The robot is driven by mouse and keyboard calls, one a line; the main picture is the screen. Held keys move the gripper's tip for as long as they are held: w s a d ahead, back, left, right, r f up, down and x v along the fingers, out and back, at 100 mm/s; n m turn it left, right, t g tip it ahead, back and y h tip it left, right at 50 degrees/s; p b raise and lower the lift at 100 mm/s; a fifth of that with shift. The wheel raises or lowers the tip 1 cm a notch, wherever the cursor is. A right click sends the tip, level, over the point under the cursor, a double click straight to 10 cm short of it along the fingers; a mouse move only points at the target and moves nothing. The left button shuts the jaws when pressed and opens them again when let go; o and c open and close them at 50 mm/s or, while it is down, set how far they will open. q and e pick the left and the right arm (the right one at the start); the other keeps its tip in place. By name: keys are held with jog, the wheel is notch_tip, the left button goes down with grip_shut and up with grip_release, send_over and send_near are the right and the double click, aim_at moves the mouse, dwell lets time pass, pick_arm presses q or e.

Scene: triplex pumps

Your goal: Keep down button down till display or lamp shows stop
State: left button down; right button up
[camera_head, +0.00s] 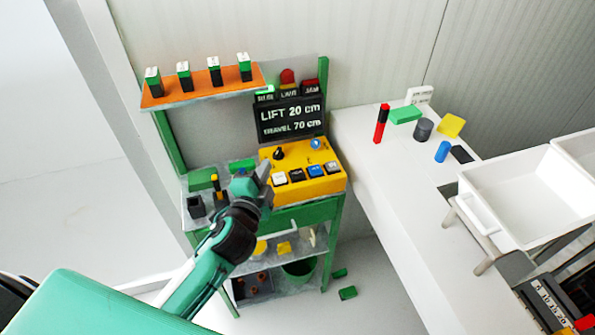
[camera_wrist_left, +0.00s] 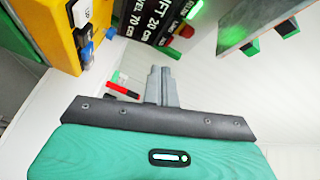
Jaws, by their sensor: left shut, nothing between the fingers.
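The yellow control box (camera_head: 322,185) stands on the green bench and has a row of several buttons on its front, among them a white one (camera_head: 280,179), a black one (camera_head: 297,176) and a blue one (camera_head: 315,171). Their labels are too small to read, so I cannot tell which is the down button. The display (camera_head: 290,119) above reads LIFT 20 cm and TRAVEL 70 cm. A small green lamp (camera_head: 264,91) is lit at its upper left. My left gripper (camera_head: 265,171) is shut and empty, just left of the box; its fingers (camera_wrist_left: 161,72) also show in the left wrist view, apart from the buttons.
An orange shelf (camera_head: 203,87) with several small blocks hangs at upper left. A white table (camera_head: 400,225) at right carries a red cylinder (camera_head: 381,124) and other small pieces. Green blocks (camera_head: 347,293) lie on the floor.

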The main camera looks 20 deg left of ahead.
pick_arm(q)
jog(key=w+d+r+m+g+h, duration=0.2)
jog(key=d+r+m+h, duration=0.5)
jog(key=m, duration=0.7)
jog(key=w+d+r+m+g+h, duration=0.1)
jog(key=w+d+r+m+h, duration=0.4)
jog(key=m+h, duration=0.65)
jog(key=w+a+f+m+g+y, duration=0.5)
jog(key=a+f+m+g+y, duration=0.3)
jog(key=m, duration=0.8)
notch_tip(320, 180, down, 4)
jog(key=shift+a+r+g+y, duration=0.2)
jog(key=shift+a+g+y, duration=0.15)
jog(key=shift+y, duration=0.9)
pick_arm(e)
jog(key=shift+w+a+r, duration=0.1)
jog(key=shift+r, duration=0.05)
pick_arm(q)
jog(key=shift+f, duration=0.1)
pick_arm(e)
jog(key=shift+a, duration=0.15)
